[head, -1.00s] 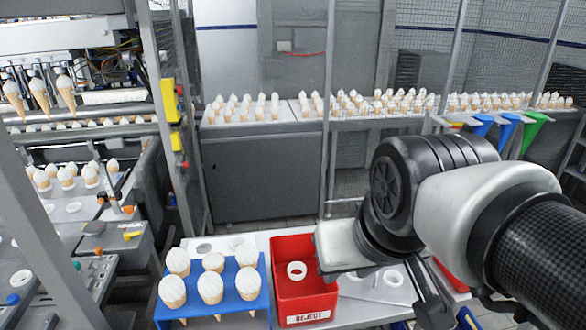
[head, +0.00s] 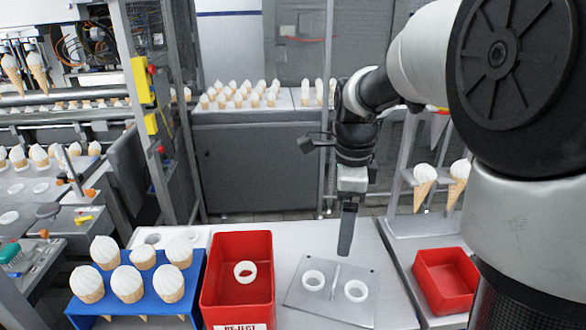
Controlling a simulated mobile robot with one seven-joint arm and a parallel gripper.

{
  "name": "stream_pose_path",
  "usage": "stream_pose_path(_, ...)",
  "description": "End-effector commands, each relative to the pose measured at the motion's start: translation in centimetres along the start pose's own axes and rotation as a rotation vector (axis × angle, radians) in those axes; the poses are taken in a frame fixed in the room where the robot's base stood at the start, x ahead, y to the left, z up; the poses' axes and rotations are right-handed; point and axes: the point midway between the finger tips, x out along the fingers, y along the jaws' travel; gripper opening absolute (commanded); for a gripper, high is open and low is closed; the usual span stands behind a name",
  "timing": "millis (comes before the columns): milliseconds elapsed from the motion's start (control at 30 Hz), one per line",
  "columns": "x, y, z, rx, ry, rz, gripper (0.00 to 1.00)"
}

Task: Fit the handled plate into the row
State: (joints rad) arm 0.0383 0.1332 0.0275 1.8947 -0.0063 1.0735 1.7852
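The handled plate (head: 317,306) is a flat grey plate with two white rings, one on each side of a thin upright handle (head: 335,277). It lies on the light worktop to the right of the red reject bin. My gripper (head: 346,247) points down above the plate's far edge, near the handle and apparently apart from it. Its fingers overlap edge-on, so their gap is hidden. A row of similar grey plates with white-rimmed holes (head: 40,187) runs along the machine at the left, some of them holding cones.
The red reject bin (head: 222,265) holds a loose white ring (head: 245,272). A blue rack (head: 140,303) with several cones stands left of it. A second red bin (head: 447,281) and a stand with two cones (head: 424,186) are at right. The worktop right of the plate is clear.

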Motion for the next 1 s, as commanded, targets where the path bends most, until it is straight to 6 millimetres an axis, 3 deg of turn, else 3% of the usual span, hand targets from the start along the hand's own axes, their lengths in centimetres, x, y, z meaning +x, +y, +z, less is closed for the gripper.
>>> stream_pose_path(33, 1.2, -0.5, 0.1, 0.057, 0.003, 0.018, 0.92)
stream_pose_path(200, 2.9, -1.2, 0.2, 0.165, 0.010, 0.042, 0.92)
stream_pose_path(700, 12.8, -0.8, 0.2, 0.171, 0.011, 0.043, 0.92)
stream_pose_path(1000, 15.2, -0.6, 0.2, 0.170, 0.010, 0.041, 0.92)
